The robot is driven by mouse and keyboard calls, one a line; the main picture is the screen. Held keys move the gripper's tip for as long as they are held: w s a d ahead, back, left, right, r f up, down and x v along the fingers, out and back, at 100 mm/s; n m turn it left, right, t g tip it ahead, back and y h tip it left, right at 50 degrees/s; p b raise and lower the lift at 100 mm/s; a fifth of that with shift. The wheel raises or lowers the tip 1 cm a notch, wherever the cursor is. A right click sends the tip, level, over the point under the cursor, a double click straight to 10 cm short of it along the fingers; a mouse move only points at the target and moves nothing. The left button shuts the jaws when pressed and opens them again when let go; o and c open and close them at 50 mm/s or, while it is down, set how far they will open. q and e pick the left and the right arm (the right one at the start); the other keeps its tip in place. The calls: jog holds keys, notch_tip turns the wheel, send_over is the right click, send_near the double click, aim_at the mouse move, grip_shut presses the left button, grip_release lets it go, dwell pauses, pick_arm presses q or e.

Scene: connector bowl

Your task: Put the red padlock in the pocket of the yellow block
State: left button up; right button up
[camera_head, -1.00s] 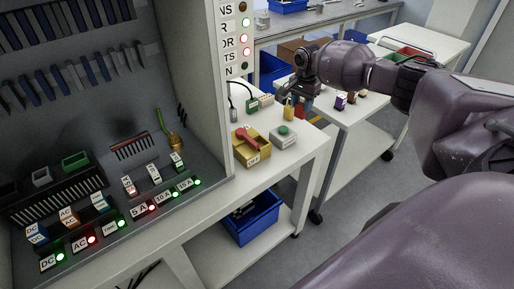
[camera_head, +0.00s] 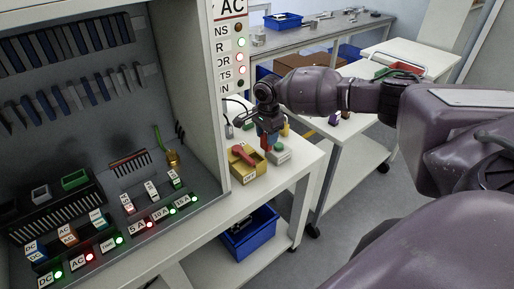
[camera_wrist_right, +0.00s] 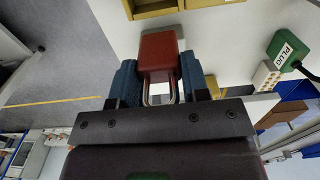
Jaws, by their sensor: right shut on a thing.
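The red padlock (camera_wrist_right: 159,52) is between the blue fingers of my right gripper (camera_wrist_right: 161,80) in the right wrist view. Its red body points away from the wrist and its metal shackle lies between the fingers. In the head view my right gripper (camera_head: 267,129) holds the padlock (camera_head: 265,142) above the table, just behind and right of the yellow block. The yellow block (camera_head: 244,172) stands on the white table and has a red handle on top. Its edge also shows at the top of the right wrist view (camera_wrist_right: 160,10). My left gripper is out of view.
A grey box with a green button (camera_head: 279,155) stands right of the yellow block, close to the held padlock. A green plug (camera_wrist_right: 287,50) lies on the table. The tall grey panel cabinet (camera_head: 205,100) is left of the block. A blue bin (camera_head: 250,235) sits on the lower shelf.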

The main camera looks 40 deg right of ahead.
jog(key=a, duration=0.4)
jog(key=shift+s+a, duration=0.15)
jog(key=shift+a, duration=0.1)
jog(key=shift+f, duration=1.85)
jog(key=shift+r, duration=0.1)
jog(key=o, duration=1)
jog(key=shift+c, duration=0.2)
